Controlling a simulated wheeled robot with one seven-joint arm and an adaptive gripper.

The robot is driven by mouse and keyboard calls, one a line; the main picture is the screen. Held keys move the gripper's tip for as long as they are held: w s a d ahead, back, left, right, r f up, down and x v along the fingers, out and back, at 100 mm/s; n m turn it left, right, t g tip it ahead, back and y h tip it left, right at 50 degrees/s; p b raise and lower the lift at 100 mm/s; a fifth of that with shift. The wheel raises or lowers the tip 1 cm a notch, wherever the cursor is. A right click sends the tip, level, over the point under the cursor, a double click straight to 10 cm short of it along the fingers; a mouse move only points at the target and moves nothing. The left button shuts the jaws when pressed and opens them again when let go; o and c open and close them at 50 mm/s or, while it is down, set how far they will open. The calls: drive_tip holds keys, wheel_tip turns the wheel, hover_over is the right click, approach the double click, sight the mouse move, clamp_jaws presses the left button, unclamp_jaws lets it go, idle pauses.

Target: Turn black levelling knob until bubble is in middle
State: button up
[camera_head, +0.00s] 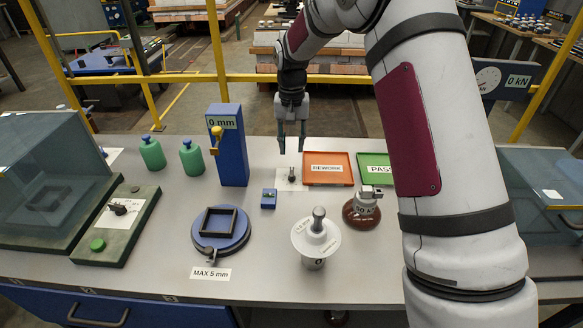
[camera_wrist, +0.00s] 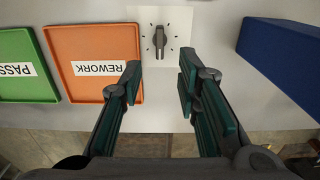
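The black levelling knob (camera_head: 292,174) stands on a white dial plate behind the middle of the bench. In the wrist view the knob (camera_wrist: 159,42) shows from above, with dark marks around it on the plate (camera_wrist: 178,20). My gripper (camera_head: 292,149) hangs above the knob, pointing down. In the wrist view my gripper (camera_wrist: 160,75) has its two fingers wide apart with nothing between them; the knob lies just beyond the fingertips, apparently untouched. A small blue block with a green top (camera_head: 269,198), which looks like the bubble level, sits in front of the plate. Its bubble is too small to read.
A blue column (camera_head: 228,150) marked 0 mm stands left of the knob. Orange REWORK tray (camera_head: 328,182) and green PASS tray (camera_head: 372,160) lie to its right. A white insulator piece (camera_head: 316,240), brown jar (camera_head: 361,212) and blue turntable (camera_head: 220,230) stand nearer the front.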

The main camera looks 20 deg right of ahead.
sight(292, 171)
wheel_tip(292, 171, down, 9)
drive_tip(key=shift+f, duration=0.15)
idle(0.4)
clamp_jaws()
